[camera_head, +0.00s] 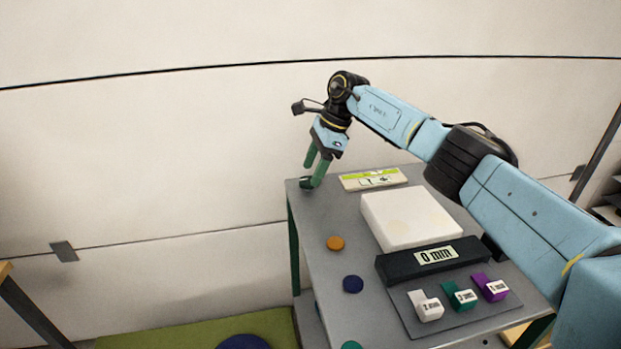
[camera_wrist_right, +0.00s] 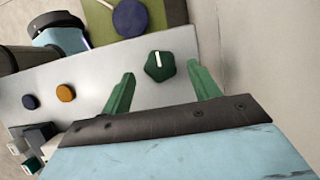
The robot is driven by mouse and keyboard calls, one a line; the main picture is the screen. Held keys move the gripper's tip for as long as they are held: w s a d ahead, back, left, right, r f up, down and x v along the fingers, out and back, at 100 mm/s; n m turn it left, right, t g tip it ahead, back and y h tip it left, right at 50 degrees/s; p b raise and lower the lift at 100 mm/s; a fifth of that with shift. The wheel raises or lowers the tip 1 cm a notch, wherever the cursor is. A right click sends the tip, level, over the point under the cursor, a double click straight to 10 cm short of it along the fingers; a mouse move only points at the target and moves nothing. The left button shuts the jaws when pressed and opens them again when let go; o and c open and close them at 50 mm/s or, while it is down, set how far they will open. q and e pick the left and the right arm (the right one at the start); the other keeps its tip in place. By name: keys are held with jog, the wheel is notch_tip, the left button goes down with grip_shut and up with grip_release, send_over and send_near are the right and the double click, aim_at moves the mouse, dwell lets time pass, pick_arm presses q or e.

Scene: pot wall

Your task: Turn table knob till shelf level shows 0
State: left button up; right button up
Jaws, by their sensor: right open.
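My right gripper (camera_head: 311,171) is over the far left corner of the grey table (camera_head: 315,220), pointing down, open and empty. In the right wrist view a dark green knob (camera_wrist_right: 159,66) with a white pointer line lies ahead, between the lines of the two green fingers (camera_wrist_right: 163,85); it looks untouched. In the head view the gripper mostly hides this knob. A black bar (camera_head: 395,268) on the table carries a display (camera_head: 436,256) reading 0 mm. My left gripper is not in view.
An orange knob (camera_head: 336,243) and a blue knob (camera_head: 353,284) sit along the table's left side. A white block (camera_head: 408,217), a green-topped label (camera_head: 375,179) and small labelled blocks (camera_head: 461,295) occupy the table. A pale wall (camera_head: 180,150) stands behind.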

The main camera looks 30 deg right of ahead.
jog(key=shift+x, duration=1.15)
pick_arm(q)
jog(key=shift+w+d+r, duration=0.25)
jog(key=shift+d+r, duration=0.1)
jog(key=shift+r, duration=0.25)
pick_arm(e)
jog(key=c, duration=1)
